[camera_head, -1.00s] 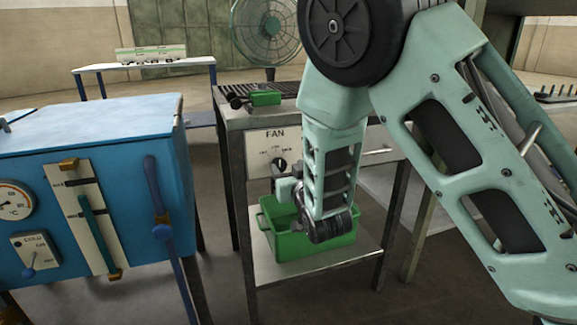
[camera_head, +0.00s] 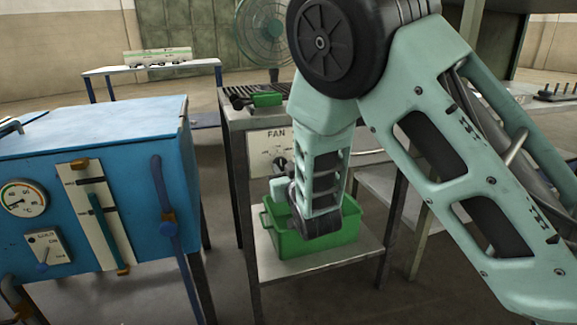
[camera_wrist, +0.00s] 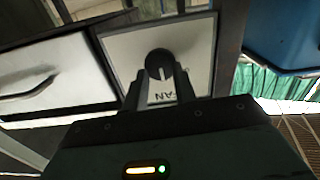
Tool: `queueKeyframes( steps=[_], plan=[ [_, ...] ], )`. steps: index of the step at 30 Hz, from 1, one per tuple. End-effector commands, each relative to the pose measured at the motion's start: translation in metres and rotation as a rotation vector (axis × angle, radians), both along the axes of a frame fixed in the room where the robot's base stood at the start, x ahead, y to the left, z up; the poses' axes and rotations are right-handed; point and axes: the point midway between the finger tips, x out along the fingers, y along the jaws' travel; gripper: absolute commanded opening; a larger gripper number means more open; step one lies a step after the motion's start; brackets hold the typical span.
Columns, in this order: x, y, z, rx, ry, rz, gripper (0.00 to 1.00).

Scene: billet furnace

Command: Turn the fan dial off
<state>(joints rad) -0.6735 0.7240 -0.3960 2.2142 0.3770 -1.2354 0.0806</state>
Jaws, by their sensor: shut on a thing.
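The fan panel (camera_head: 262,141) is a pale plate marked FAN on the front of a metal stand. In the wrist view the panel (camera_wrist: 200,45) appears upside down, with the round black fan dial (camera_wrist: 158,63) near its middle. My gripper (camera_wrist: 160,78) reaches up to the dial, with one finger on each side, and is shut on it. In the head view my gripper (camera_head: 279,166) is at the lower part of the panel, and my forearm and gripper mostly hide the dial. The dial's pointer setting cannot be read clearly.
A green bin (camera_head: 275,237) stands on the stand's lower shelf, below my gripper. A blue furnace cabinet (camera_head: 105,150) with a gauge, levers and a small switch is at the left. The green fan (camera_head: 262,32) stands behind the stand.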

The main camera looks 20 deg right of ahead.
Motion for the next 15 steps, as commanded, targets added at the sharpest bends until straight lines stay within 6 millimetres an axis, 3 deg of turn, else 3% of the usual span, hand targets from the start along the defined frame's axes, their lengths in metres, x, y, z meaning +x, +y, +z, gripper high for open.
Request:
queueKeyframes(
  steps=[1, 15],
  plan=[
    [0.0091, 0.0014, 0.0048, -0.019, -0.012, 0.004, 0.05],
    [0.0098, 0.0001, 0.0053, -0.390, -0.011, 0.001, 0.05]
  ],
)
